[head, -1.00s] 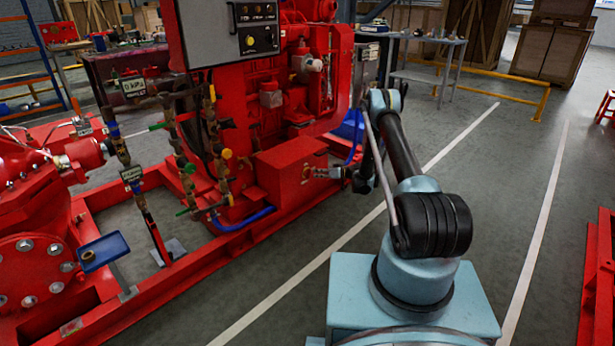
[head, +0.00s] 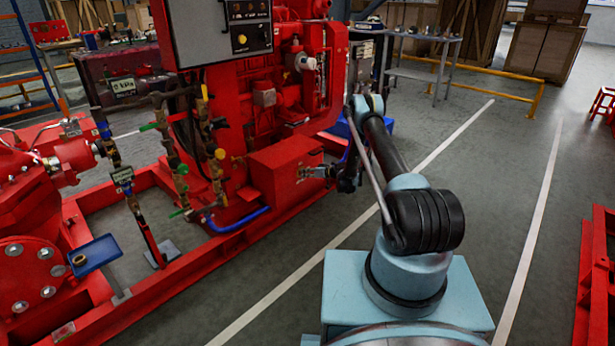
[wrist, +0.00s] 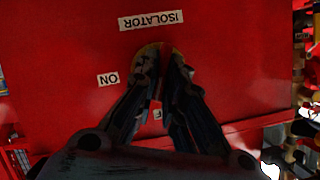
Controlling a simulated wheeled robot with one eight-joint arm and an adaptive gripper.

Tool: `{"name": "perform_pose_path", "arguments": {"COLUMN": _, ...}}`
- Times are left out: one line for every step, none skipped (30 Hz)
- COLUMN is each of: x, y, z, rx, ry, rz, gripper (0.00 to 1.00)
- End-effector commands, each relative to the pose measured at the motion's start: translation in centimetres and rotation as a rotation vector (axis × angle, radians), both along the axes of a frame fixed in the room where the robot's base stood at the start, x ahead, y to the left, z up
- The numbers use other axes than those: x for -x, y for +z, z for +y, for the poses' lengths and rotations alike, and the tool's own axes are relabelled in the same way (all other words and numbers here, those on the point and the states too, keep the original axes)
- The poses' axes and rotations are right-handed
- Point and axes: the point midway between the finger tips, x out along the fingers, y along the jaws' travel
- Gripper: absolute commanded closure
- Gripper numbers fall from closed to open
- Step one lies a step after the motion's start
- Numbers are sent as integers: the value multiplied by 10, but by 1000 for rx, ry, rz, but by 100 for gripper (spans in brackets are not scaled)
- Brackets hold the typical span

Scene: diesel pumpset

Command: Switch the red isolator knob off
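The red box (head: 285,172) on the pumpset's near end carries the isolator. In the wrist view its red face bears an upside-down ISOLATOR label (wrist: 151,20), an ON label (wrist: 108,79) at left and a mostly hidden label showing an F (wrist: 158,115) below. A yellow backing plate (wrist: 151,48) shows just behind the fingertips. My gripper (wrist: 166,68) is at this plate, its fingers close together on both sides of a narrow red part, apparently the isolator knob (wrist: 165,84). The fingers hide most of the knob, so its exact angle is unclear. The head view shows my gripper (head: 326,172) beside the box.
A grey control panel (head: 215,28) is above the box. Valve pipes (head: 178,160) and a blue tray (head: 94,254) are at left. A blue hose (head: 238,222) runs below the box.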

Motion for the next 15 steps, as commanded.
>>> {"name": "perform_pose_path", "arguments": {"x": 0, "y": 0, "z": 0, "rx": 0, "ry": 0, "rz": 0, "gripper": 100}}
{"name": "perform_pose_path", "arguments": {"x": 0, "y": 0, "z": 0, "rx": 0, "ry": 0, "rz": 0, "gripper": 100}}
{"name": "perform_pose_path", "arguments": {"x": 0, "y": 0, "z": 0, "rx": 0, "ry": 0, "rz": 0, "gripper": 100}}
{"name": "perform_pose_path", "arguments": {"x": 0, "y": 0, "z": 0, "rx": 0, "ry": 0, "rz": 0, "gripper": 100}}
{"name": "perform_pose_path", "arguments": {"x": 0, "y": 0, "z": 0, "rx": 1, "ry": 1, "rz": -2, "gripper": 100}}
{"name": "perform_pose_path", "arguments": {"x": 0, "y": 0, "z": 1, "rx": 6, "ry": 1, "rz": -8, "gripper": 100}}
{"name": "perform_pose_path", "arguments": {"x": 1, "y": 0, "z": 1, "rx": 13, "ry": 1, "rz": -18, "gripper": 100}}
{"name": "perform_pose_path", "arguments": {"x": 1, "y": 0, "z": 1, "rx": 24, "ry": 2, "rz": -30, "gripper": 100}}
{"name": "perform_pose_path", "arguments": {"x": 1, "y": 1, "z": 1, "rx": 44, "ry": 1, "rz": -55, "gripper": 100}}
{"name": "perform_pose_path", "arguments": {"x": 2, "y": 1, "z": 2, "rx": 59, "ry": 1, "rz": -76, "gripper": 100}}
{"name": "perform_pose_path", "arguments": {"x": 2, "y": 1, "z": 2, "rx": 78, "ry": 2, "rz": -99, "gripper": 100}}
{"name": "perform_pose_path", "arguments": {"x": 2, "y": 1, "z": 2, "rx": 103, "ry": 1, "rz": -132, "gripper": 100}}
{"name": "perform_pose_path", "arguments": {"x": 3, "y": 1, "z": 2, "rx": 120, "ry": 1, "rz": -153, "gripper": 100}}
{"name": "perform_pose_path", "arguments": {"x": 3, "y": 1, "z": 2, "rx": 136, "ry": 1, "rz": -175, "gripper": 100}}
{"name": "perform_pose_path", "arguments": {"x": 3, "y": 1, "z": 3, "rx": 156, "ry": 2, "rz": -201, "gripper": 100}}
